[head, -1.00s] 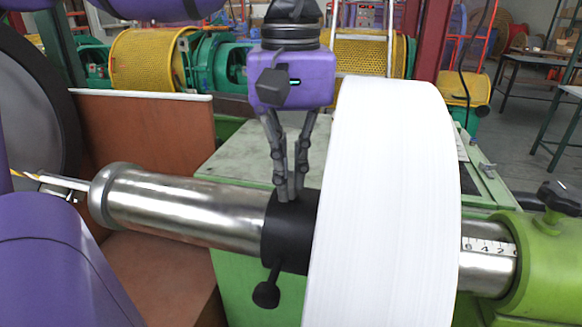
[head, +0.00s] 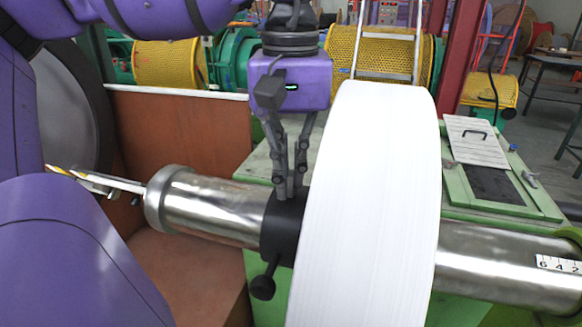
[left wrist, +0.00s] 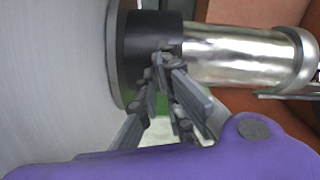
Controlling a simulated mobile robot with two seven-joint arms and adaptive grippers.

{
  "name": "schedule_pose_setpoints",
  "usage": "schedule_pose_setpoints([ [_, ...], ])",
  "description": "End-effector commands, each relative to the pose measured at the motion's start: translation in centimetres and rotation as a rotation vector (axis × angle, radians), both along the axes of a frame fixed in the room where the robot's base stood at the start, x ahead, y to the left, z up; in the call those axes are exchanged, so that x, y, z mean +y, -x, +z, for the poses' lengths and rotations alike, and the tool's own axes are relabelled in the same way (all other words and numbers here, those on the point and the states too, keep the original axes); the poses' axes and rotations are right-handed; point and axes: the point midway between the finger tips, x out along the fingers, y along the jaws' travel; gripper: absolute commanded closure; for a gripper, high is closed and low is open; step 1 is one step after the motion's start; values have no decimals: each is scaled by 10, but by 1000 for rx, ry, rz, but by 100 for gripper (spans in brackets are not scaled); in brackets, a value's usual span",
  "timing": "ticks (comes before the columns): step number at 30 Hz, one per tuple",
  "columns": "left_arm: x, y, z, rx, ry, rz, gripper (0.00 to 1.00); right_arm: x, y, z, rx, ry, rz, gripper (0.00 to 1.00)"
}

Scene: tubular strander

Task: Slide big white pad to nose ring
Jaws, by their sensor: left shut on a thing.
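The big white pad (head: 368,210) is a wide white disc, upright around a shiny steel shaft (head: 215,205). A black collar (head: 284,228) with a hanging black knob (head: 263,287) sits on the shaft, against the pad's left face. The raised steel ring at the shaft's left end (head: 160,199) looks like the nose ring; bare shaft lies between it and the collar. My left gripper (head: 288,192) points down from above, its fingers close together and shut on the collar's top. The left wrist view shows the fingers (left wrist: 165,75) at the collar, beside the pad. My right gripper is not in view.
A thin rod with a yellow-striped tip (head: 90,180) extends left from the shaft's end. A brown panel (head: 180,135) stands behind the shaft. A number scale (head: 560,264) marks the shaft's right part. A green machine top with a handled plate (head: 475,140) lies behind right.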

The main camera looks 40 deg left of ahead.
Motion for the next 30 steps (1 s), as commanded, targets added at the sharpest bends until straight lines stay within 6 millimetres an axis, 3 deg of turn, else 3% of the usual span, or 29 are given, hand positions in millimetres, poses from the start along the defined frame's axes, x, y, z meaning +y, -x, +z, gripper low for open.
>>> schedule_pose_setpoints([
  [6, 0, -1, 1, -6, -2, 0, 100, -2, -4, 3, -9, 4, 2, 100],
  [11, 0, -1, 1, -6, 0, 0, 76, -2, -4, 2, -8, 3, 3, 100],
  [21, 0, -1, 2, -3, 0, 0, 75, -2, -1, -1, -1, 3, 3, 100],
  [26, 0, -1, 20, -5, -1, 2, 75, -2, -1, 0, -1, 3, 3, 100],
  [30, 0, -1, 49, -6, -1, 2, 75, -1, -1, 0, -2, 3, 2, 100],
])
